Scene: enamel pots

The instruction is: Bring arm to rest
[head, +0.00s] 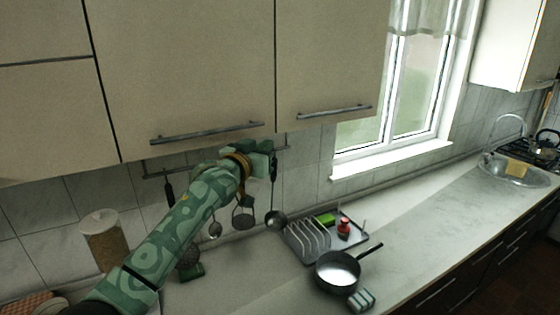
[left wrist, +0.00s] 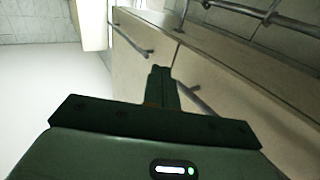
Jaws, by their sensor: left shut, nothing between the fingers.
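My left arm (head: 185,220), green and patterned, reaches up from the lower left in the head view. Its gripper (head: 272,168) is in front of the tiled wall, just below the cupboard doors and close to the hanging rail. In the left wrist view the dark fingers (left wrist: 160,76) are together with nothing between them. Cupboard fronts and handles show beyond them. My right gripper is not in view.
Utensils hang from the rail, including a ladle (head: 276,219) and a skimmer (head: 243,216). A dish rack (head: 305,243), a dark pan (head: 338,270) and a lidded jar (head: 104,240) stand on the counter. The counter towards the sink (head: 515,172) is clear.

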